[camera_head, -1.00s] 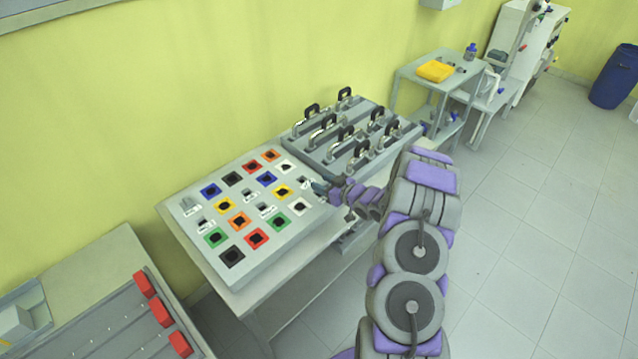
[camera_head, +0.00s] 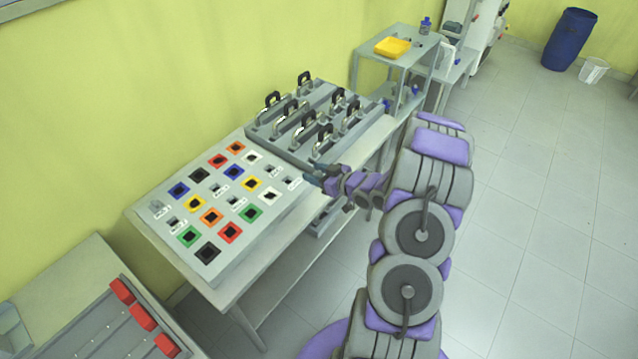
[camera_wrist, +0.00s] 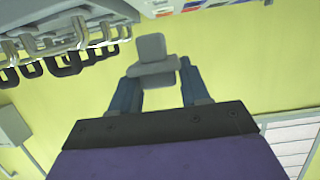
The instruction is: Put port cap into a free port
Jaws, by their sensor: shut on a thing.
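The port cap (camera_wrist: 152,52) is a small grey block with a wider flange, held between the blue-grey fingertips of my gripper (camera_wrist: 155,75) in the wrist view. In the head view, my gripper (camera_head: 314,174) is at the right edge of the port board, close to the handled rack; the cap cannot be made out there. The port board (camera_head: 262,222) is a light grey panel with coloured square ports, such as a black port (camera_head: 208,252), a red port (camera_head: 230,232) and a white port (camera_head: 270,196). Their dark centres look open.
Small grey fittings with white labels, such as one fitting (camera_head: 158,208), sit among the ports. A grey rack (camera_head: 300,125) with several black-handled bars stands beside the board. A bench with red blocks (camera_head: 142,318) is at lower left.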

